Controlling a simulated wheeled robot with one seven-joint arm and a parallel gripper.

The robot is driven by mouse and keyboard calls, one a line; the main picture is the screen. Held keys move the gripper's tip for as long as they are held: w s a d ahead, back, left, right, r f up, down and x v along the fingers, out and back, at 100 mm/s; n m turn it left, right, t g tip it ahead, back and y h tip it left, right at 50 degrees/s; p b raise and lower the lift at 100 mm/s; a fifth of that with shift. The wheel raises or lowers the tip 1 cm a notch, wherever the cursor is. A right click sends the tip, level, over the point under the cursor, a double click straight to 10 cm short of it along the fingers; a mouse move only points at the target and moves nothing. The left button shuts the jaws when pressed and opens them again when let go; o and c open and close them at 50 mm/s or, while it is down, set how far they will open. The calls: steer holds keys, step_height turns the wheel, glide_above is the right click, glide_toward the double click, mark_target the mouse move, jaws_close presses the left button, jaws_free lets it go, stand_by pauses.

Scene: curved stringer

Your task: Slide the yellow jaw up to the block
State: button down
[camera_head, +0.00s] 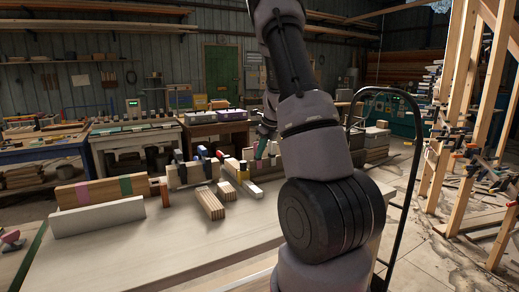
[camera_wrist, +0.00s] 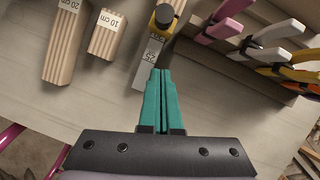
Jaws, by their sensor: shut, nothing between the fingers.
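The yellow jaw (camera_wrist: 165,14), with a black part beside it, shows at the top centre of the wrist view. It sits on a pale bar (camera_wrist: 147,72) with a printed label. In the head view the yellow jaw (camera_head: 243,175) is small, among the pieces on the table. My gripper (camera_wrist: 161,72) has teal fingers pressed together with nothing between them. Its tips are just short of the jaw, over or beside the bar; I cannot tell if they touch. Wooden blocks labelled 10 cm (camera_wrist: 104,38) and 20 cm (camera_wrist: 66,45) lie to the left. Which block is meant is unclear.
Clamps with pink (camera_wrist: 222,25), yellow and orange handles stand on a wooden rack at the right of the wrist view. A long striped board (camera_head: 100,190) stands behind a white strip (camera_head: 98,217) at the table's left. The table's front (camera_head: 170,255) is clear.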

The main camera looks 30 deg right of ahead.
mark_target(246, 171)
steer(key=w+f, duration=0.1)
steer(key=f, duration=0.1)
steer(key=w+a+f, duration=0.1)
steer(key=w, duration=0.1)
steer(key=w+a+f, duration=0.1)
steer(key=w+f, duration=0.1)
steer(key=shift+w+f, duration=0.1)
steer(key=shift+f, duration=0.25)
steer(key=shift+w, duration=0.35)
steer(key=shift+a, duration=0.1)
steer(key=shift+w+a, duration=0.15)
steer(key=shift+w, duration=0.45)
